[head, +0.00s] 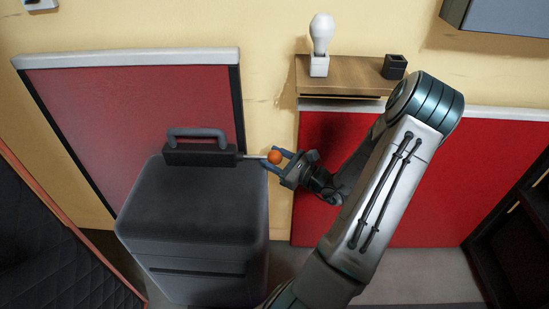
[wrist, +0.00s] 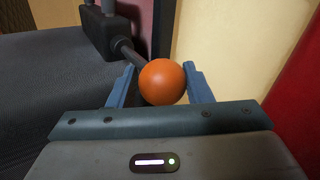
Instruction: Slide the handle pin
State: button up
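The handle pin is a thin metal rod (head: 254,157) that sticks out rightward from the dark handle block (head: 200,155). It ends in an orange ball knob (head: 274,157), which also shows in the wrist view (wrist: 162,82). The block carries a grey arched handle and sits at the rear of the dark grey box's top (head: 205,200). My gripper (head: 269,158) comes from the right, with its blue fingers spread on either side of the knob. In the wrist view a narrow gap shows at the knob's left; contact at its right is unclear. The rod's inner end is hidden inside the block.
A wooden shelf (head: 345,76) on the wall above my gripper holds a white bulb (head: 321,36) in a stand and a small dark cup (head: 395,67). Red panels stand behind the box and right of it. A dark quilted surface (head: 50,235) is at left.

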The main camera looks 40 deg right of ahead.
jog(key=shift+s+d+r+p, duration=0.15)
jog(key=shift+d+r+p, duration=0.05)
jog(key=shift+d+p, duration=0.25)
jog(key=shift+s+d+f, duration=0.1)
jog(key=shift+d, duration=0.15)
jog(key=o, duration=1.3)
jog(key=shift+s+d, duration=0.1)
jog(key=shift+d, duration=0.05)
jog(key=shift+a, duration=0.2)
jog(key=shift+s, duration=0.1)
jog(key=p+v, duration=0.2)
jog(key=v, duration=1.1)
jog(key=shift+s+d, duration=0.2)
jog(key=shift+s, duration=0.1)
